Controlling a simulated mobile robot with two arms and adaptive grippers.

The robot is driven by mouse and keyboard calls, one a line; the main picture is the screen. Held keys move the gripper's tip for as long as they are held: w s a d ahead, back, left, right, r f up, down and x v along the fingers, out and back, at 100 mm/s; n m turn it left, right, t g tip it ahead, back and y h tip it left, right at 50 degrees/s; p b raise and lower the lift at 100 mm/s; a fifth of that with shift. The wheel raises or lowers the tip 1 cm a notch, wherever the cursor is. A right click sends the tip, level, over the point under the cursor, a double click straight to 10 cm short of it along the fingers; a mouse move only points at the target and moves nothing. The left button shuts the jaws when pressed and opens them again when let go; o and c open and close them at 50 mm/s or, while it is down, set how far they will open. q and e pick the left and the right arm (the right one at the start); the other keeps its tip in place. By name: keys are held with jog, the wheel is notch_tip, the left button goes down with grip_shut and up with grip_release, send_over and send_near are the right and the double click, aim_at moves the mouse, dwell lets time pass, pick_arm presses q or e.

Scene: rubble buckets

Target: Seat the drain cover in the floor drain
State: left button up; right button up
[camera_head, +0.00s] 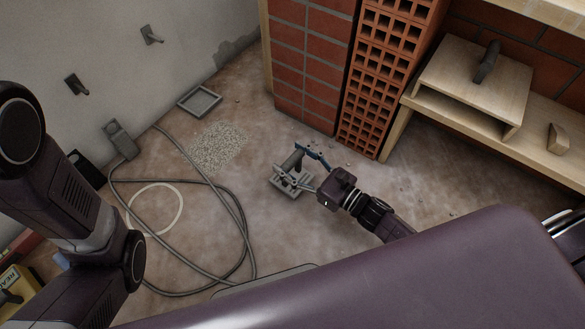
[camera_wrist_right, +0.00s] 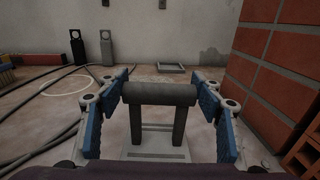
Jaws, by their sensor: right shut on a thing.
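The drain cover (camera_head: 291,187) is a grey square plate with an upright bar handle. The right gripper (camera_head: 303,168) is shut on this handle. In the right wrist view, the handle (camera_wrist_right: 160,95) is between the blue finger pads, with the plate (camera_wrist_right: 155,153) below it. I cannot tell whether the plate touches the floor. The floor drain (camera_head: 200,101) is a grey square frame near the wall, farther back and left of the cover; it also shows in the right wrist view (camera_wrist_right: 171,68). My left arm is at the left edge, its gripper out of view.
Pale gravel (camera_head: 217,147) lies between the drain and the cover. A looped grey hose (camera_head: 192,276) and a white ring (camera_head: 181,212) lie to the left. Brick stacks (camera_head: 305,75) and a wooden bench (camera_head: 466,82) bound the right side.

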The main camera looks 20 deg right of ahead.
jog(key=shift+f+b, duration=0.75)
jog(key=shift+f, duration=0.75)
jog(key=shift+f, duration=0.1)
jog(key=shift+f, duration=0.15)
jog(key=o, duration=1.8)
